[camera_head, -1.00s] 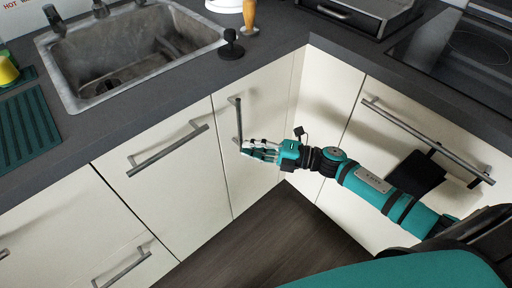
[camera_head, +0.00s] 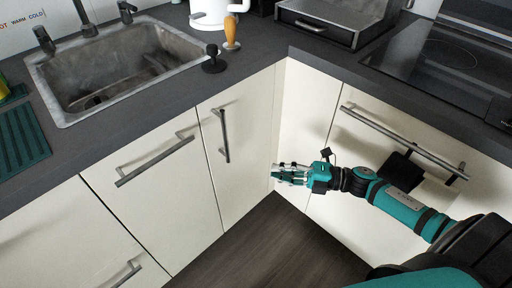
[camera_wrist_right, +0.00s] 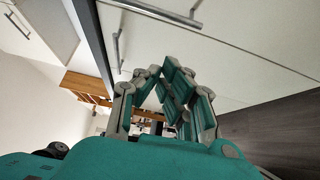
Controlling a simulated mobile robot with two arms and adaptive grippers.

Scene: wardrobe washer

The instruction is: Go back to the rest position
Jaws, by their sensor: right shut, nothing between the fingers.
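My right gripper (camera_head: 277,174) is teal and grey. In the head view it reaches in from the right, low in front of the corner cabinets, and is shut with nothing in it. It is clear of the narrow cabinet door's vertical handle (camera_head: 224,135), which is to its left. In the right wrist view my right gripper's fingers (camera_wrist_right: 158,72) point up toward white cabinet fronts with bar handles. My left gripper is not in view.
A dark countertop with a metal sink (camera_head: 110,72) runs along the back left. The dark floor (camera_head: 265,245) is clear.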

